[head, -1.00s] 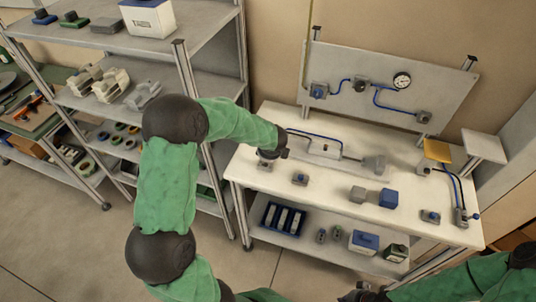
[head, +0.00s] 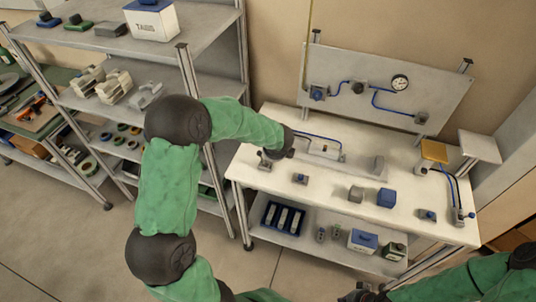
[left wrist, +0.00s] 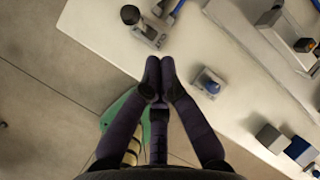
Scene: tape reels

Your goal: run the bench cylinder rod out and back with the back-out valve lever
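The bench cylinder (head: 323,148) lies toward the back of the white bench, with a blue hose to it. Its rod looks drawn in, and a grey block (head: 377,165) stands apart to its right. My left gripper (head: 284,152) is over the bench's left part. In the left wrist view its dark fingers (left wrist: 160,66) are together and empty. A lever valve (left wrist: 148,28) lies just beyond the fingertips; the head view shows it partly beside my gripper (head: 265,163). A second small valve (left wrist: 209,82) sits right of the fingers. My right gripper (head: 362,294) is at the bottom edge, its fingers unclear.
Grey (head: 356,194) and blue (head: 386,198) blocks stand near the bench's front edge. A panel with a gauge (head: 400,82) rises behind. Another valve (head: 427,215) and a hosed post (head: 458,215) stand at right. Shelving (head: 215,85) is close on the left.

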